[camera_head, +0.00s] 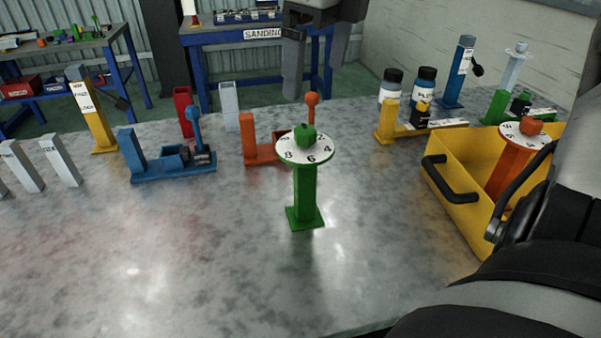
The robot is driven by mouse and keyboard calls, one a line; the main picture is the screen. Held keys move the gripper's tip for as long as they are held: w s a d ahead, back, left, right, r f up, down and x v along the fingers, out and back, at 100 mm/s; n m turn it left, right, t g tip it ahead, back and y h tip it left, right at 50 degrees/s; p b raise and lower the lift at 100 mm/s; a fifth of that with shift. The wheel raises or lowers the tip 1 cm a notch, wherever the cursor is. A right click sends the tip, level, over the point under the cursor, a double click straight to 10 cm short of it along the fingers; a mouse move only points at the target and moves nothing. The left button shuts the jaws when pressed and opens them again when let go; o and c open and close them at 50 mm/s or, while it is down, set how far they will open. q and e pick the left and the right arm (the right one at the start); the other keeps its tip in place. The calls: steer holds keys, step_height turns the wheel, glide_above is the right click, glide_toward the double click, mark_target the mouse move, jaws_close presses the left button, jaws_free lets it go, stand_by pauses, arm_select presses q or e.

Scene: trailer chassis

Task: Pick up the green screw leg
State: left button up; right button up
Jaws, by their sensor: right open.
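The green screw leg (305,195) stands upright on the grey table near the middle of the head view. It has a square green base, a green post, a round white numbered dial and a green knob on top. My right gripper (316,70) hangs at the top of the head view, above the green leg in the picture and apart from it. Its two grey fingers are spread and nothing shows between them. Its upper part is cut off by the picture's top edge. My left gripper is not in view.
A yellow crate (455,205) at right holds an orange screw leg (508,170), partly behind my right arm. Blue (165,163) and orange (262,145) fixtures stand behind left of the green leg. Bottles (424,88) stand at back right. The table's front left is clear.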

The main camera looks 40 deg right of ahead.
mark_target(306, 128)
steer(key=f, duration=0.3)
steer(key=w+f, duration=0.1)
steer(key=f, duration=0.3)
steer(key=f+p, duration=0.1)
steer(key=f, duration=0.3)
steer(key=shift+w+a+f, duration=0.25)
steer(key=shift+w, duration=0.15)
steer(key=c, duration=1.5)
